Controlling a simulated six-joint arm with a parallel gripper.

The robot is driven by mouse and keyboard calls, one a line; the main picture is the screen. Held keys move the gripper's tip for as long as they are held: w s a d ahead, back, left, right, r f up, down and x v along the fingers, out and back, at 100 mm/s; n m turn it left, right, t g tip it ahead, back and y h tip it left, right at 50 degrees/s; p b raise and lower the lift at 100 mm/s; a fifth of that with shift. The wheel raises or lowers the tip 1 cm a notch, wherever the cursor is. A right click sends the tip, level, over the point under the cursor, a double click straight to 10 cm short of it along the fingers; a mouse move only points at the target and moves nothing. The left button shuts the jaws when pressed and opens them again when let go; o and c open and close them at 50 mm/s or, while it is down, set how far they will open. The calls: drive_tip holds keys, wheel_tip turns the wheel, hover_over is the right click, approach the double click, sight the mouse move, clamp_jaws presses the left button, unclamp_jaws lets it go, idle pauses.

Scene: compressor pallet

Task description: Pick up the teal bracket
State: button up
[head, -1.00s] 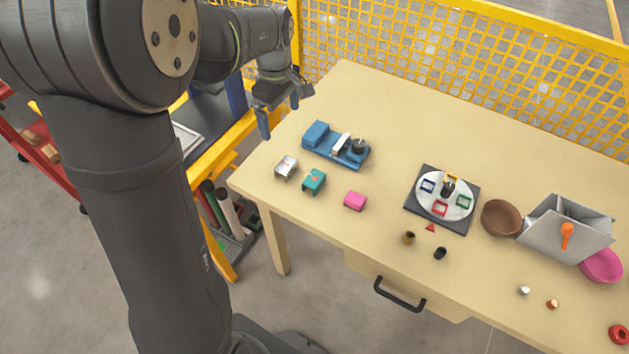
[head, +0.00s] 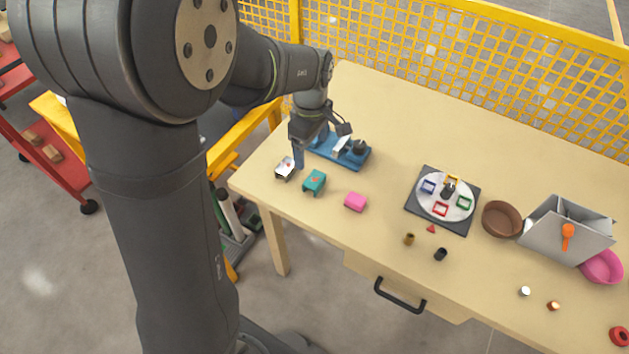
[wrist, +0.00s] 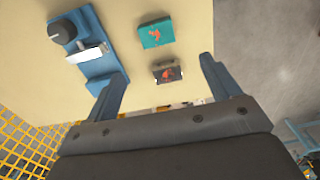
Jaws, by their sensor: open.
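The teal bracket (head: 314,182) sits on the table near its left front edge, with an orange-red mark on top. It also shows in the wrist view (wrist: 156,33), near the top middle. My gripper (head: 298,160) hangs over the left end of the table, left of and above the teal bracket. In the wrist view its two blue fingers (wrist: 162,78) are wide apart with nothing held between them. A silver-grey bracket (head: 285,168) with a red mark stands left of the teal one; it also shows in the wrist view (wrist: 167,72), between the fingers' directions.
A blue fixture (head: 345,155) with a dark knob lies behind the brackets. A pink block (head: 355,202) is to the right. Farther right are a dark plate with a white disc (head: 432,211), a brown bowl (head: 501,219) and a grey bin (head: 566,236). Yellow mesh fencing (head: 450,60) runs behind the table.

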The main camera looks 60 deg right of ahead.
hover_over(314, 179)
drive_tip(key=f, duration=0.6)
drive_tip(key=shift+w+a+f, duration=0.15)
drive_tip(key=shift+w+f, duration=0.1)
drive_tip(key=shift+s+d+f, duration=0.1)
drive_tip(key=shift+s+f, duration=0.05)
drive_tip(key=shift+f, duration=1.2)
drive_tip(key=shift+s+d+f, duration=0.1)
drive_tip(key=shift+s+f, duration=0.05)
drive_tip(key=shift+f, duration=1.2)
drive_tip(key=shift+c, duration=0.2)
drive_tip(key=c, duration=1.1)
